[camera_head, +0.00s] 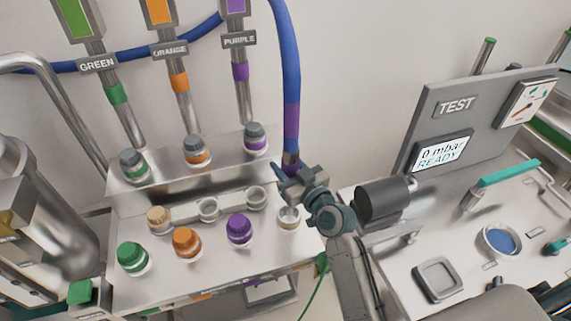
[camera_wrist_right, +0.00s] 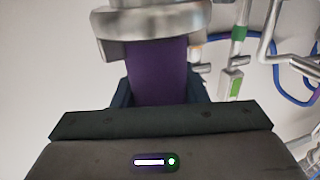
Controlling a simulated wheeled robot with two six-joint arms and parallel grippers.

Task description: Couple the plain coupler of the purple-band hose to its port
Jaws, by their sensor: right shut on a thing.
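The blue hose (camera_head: 286,60) with a purple band (camera_head: 291,120) hangs down from the top in the head view. My right gripper (camera_head: 287,172) is shut on the hose at its lower end. In the right wrist view the jaws (camera_wrist_right: 160,100) close around a purple section (camera_wrist_right: 157,70), with a metal coupler ring (camera_wrist_right: 152,20) beyond it. The coupler's mating end is not visible. An uncapped round port (camera_head: 289,217) sits just below the gripper, at the right end of the front row. A purple-capped port (camera_head: 239,228) stands left of it. My left gripper is not in view.
Green (camera_head: 132,256) and orange (camera_head: 186,241) capped ports share the front row. A bracket with round holders (camera_head: 208,208) lies behind. Grey-topped colour-banded fittings stand on the back ledge (camera_head: 225,150). The TEST panel (camera_head: 455,105) reads "0 mbar READY" at right.

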